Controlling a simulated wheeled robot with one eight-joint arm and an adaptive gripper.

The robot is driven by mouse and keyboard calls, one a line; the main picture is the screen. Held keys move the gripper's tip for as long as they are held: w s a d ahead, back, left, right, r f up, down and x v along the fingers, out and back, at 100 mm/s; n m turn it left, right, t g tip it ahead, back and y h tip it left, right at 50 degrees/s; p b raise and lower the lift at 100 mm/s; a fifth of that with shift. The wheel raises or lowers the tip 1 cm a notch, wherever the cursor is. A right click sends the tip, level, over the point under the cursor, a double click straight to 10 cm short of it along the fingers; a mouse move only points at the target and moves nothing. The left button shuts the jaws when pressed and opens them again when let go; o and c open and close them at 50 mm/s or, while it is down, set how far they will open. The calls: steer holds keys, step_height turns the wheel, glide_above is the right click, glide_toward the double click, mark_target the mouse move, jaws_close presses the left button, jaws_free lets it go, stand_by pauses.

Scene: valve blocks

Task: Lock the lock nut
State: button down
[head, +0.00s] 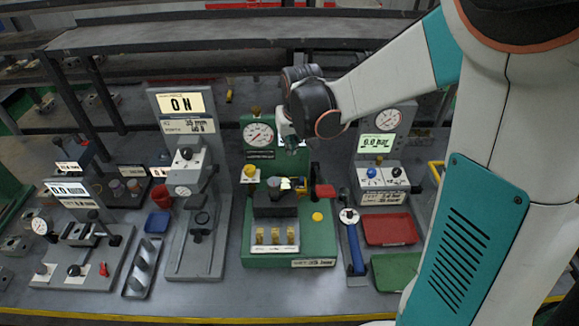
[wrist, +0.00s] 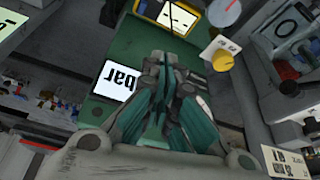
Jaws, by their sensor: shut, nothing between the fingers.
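The green station (head: 330,243) stands at the middle of the bench, with a round gauge (head: 259,135), a dark valve block (head: 275,203) and a yellow knob (head: 250,174). I cannot tell for certain which small part is the lock nut. My gripper (head: 291,147) is above the block, in front of the station's back panel, partly hidden by my wrist. In the wrist view my gripper (wrist: 167,62) is shut and empty over the green surface (wrist: 117,58). A white "bar" label (wrist: 117,80) and a yellow knob (wrist: 222,60) lie on either side of the fingers.
Several brass pieces (head: 275,236) stand in a tray at the station's front. A red tray (head: 390,229), a green tray (head: 398,271) and a blue-handled tool (head: 354,245) are to the right. Free bench shows along the front edge.

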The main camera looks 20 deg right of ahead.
steer(key=shift+f, duration=0.15)
steer(key=b+x, duration=0.3)
steer(key=x, duration=0.7)
steer(key=shift+f, duration=0.1)
steer(key=s, duration=0.3)
steer(key=shift+s+a, duration=0.1)
steer(key=shift+s, duration=0.05)
steer(key=shift+s+f, duration=0.15)
steer(key=shift+s, duration=0.2)
